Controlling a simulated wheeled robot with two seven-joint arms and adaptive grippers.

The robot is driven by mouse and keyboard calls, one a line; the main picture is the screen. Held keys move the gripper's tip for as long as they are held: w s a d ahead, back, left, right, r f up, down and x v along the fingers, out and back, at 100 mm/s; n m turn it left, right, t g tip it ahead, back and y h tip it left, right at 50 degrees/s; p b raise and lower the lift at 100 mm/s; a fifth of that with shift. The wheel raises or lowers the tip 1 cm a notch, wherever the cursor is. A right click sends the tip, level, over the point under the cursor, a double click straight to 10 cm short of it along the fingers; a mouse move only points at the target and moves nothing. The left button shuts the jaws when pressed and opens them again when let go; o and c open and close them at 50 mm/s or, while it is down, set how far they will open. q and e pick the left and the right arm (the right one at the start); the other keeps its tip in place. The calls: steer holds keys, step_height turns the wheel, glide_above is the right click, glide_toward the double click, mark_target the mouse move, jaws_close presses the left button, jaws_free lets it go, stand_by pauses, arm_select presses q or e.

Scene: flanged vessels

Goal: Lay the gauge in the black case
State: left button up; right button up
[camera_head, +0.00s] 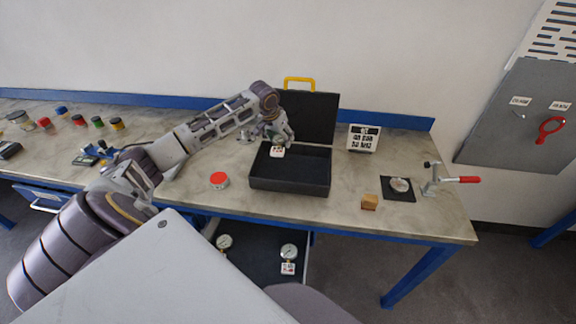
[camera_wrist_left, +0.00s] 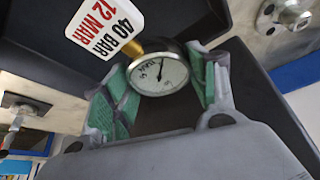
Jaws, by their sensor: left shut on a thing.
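The gauge (camera_wrist_left: 160,72) has a round white dial and a brass stem, with a white tag (camera_wrist_left: 105,25) reading "40 BAR 12 MAR". My left gripper (camera_wrist_left: 165,85) is shut on the gauge, with a green-padded finger on each side of it. In the head view, my left gripper (camera_head: 276,140) is over the back left part of the open black case (camera_head: 290,186), and the tag shows just below it. The case stands on the bench with its lid (camera_head: 312,118) raised at the back. I cannot tell whether the gauge touches the case floor. My right gripper is not in view.
A red-topped round item (camera_head: 219,180) is left of the case. Two other gauges (camera_head: 289,252) are below the bench.

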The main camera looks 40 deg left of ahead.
mark_target(276, 145)
arm_select(q)
steer(key=shift+f, duration=2.25)
steer(key=shift+f, duration=0.1)
steer(key=shift+f+p, duration=0.3)
steer(key=shift+f, duration=2.1)
steer(key=shift+f, duration=0.1)
steer(key=o, duration=1.2)
steer(key=shift+v, duration=6.1)
steer(key=shift+w, duration=0.1)
